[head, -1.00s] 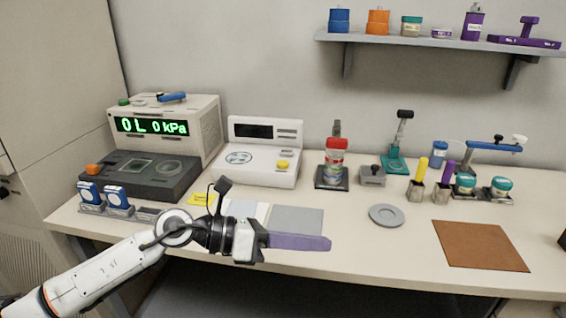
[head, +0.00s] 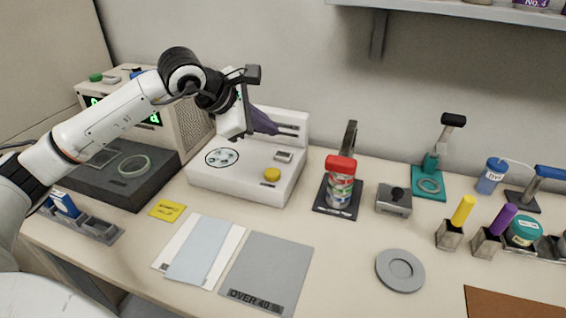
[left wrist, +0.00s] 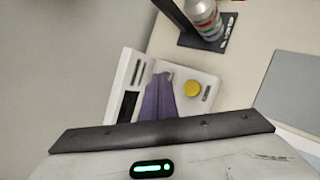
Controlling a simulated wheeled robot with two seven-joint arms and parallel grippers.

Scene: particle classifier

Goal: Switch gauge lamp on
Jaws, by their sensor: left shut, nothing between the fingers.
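The frames do not show clearly which part is the gauge lamp. A white device (head: 240,185) stands at the back with a round spotted window (head: 222,157), a small grey switch (head: 284,156) and a yellow button (head: 272,174). The yellow button (left wrist: 191,89) and a dark, unlit display (left wrist: 127,107) show in the left wrist view. My left gripper (head: 274,129) has purple fingers, shut and empty, over the back of the white device. In the head view it hides the display. In the left wrist view its fingertips (left wrist: 163,78) lie between display and button; contact cannot be told.
A dark grey unit (head: 110,180) with a pale ring stands at left, below a box with a green readout (head: 150,119). A red-topped canister (head: 341,180) and a small grey box (head: 394,198) stand to the right. Flat mats (head: 268,270) lie in front. A shelf (head: 450,12) hangs above.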

